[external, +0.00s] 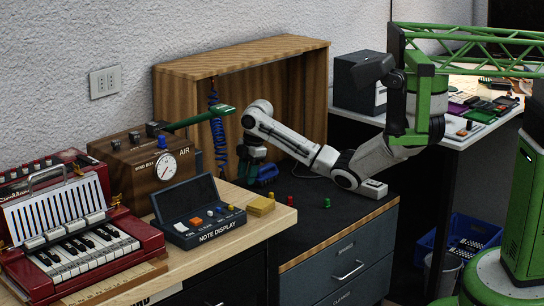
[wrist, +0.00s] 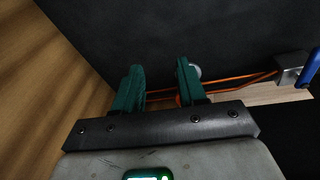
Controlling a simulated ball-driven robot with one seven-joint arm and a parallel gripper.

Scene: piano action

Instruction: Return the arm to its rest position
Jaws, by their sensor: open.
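My arm reaches left from the right side of the external view, bends low over the black worktop (external: 296,203), and rises to a white wrist in front of the open wooden box (external: 292,88). My gripper (external: 248,170) points down near the box's left side; its fingertips are hard to make out there. In the wrist view my gripper (wrist: 158,72) has two teal fingers, spread apart with nothing between them. An orange cable (wrist: 240,82) passes behind the fingers. A small round grey part is partly hidden behind the right finger.
A blue coiled hose (external: 218,135) hangs left of my wrist. A green lever (external: 196,119) extends from the AIR box (external: 140,168). The NOTE DISPLAY (external: 203,216) and red accordion (external: 75,235) stand left. A red (external: 290,201) and a green peg (external: 327,203) stand on the worktop.

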